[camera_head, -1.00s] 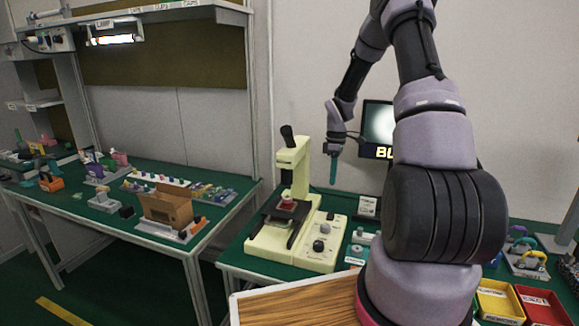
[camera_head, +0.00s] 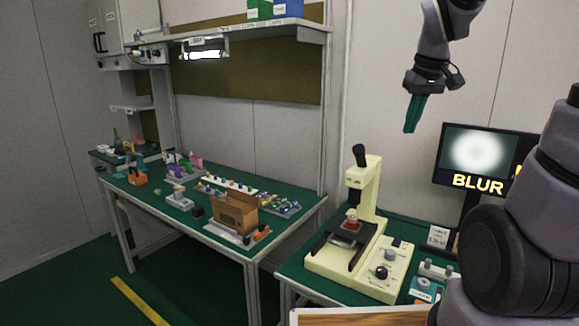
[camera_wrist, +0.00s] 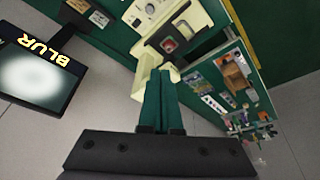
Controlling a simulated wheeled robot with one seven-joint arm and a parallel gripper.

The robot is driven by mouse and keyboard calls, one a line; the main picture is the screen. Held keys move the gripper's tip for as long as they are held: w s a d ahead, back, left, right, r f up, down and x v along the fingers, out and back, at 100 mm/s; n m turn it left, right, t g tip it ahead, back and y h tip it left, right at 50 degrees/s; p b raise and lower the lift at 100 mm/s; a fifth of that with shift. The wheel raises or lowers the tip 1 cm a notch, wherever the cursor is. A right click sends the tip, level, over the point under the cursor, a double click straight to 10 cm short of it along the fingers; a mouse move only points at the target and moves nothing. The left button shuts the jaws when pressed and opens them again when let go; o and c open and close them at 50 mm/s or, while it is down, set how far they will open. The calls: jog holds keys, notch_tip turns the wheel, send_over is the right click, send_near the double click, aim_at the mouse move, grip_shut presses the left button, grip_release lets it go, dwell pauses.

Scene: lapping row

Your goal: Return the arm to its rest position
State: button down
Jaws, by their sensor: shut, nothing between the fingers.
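My gripper (camera_head: 412,128) hangs in the upper right of the head view, with teal fingers pointing down. It is in the air above and to the right of the cream microscope (camera_head: 366,192), apart from it and from the bench. Its fingers are together with nothing held. In the wrist view the teal fingers (camera_wrist: 161,84) show closed, with the microscope (camera_wrist: 165,38) beyond them. My arm shows at the right side of the head view; part of it is out of the frame.
A monitor (camera_head: 484,158) reading BLUR stands behind the right bench, close to my arm. A cardboard box (camera_head: 236,212) and several small parts are on the left bench (camera_head: 160,192). A shelf (camera_head: 240,33) hangs above. Green floor lies in front.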

jog(key=s+a+r+m+t+y, duration=0.1)
jog(key=s+a+r+m, duration=0.1)
jog(key=s, duration=0.4)
jog(key=s+a+r+m+t, duration=0.2)
jog(key=s+r+m, duration=0.1)
jog(key=s, duration=0.4)
jog(key=shift+r+y, duration=0.15)
jog(key=shift+y, duration=0.25)
dwell(0.8)
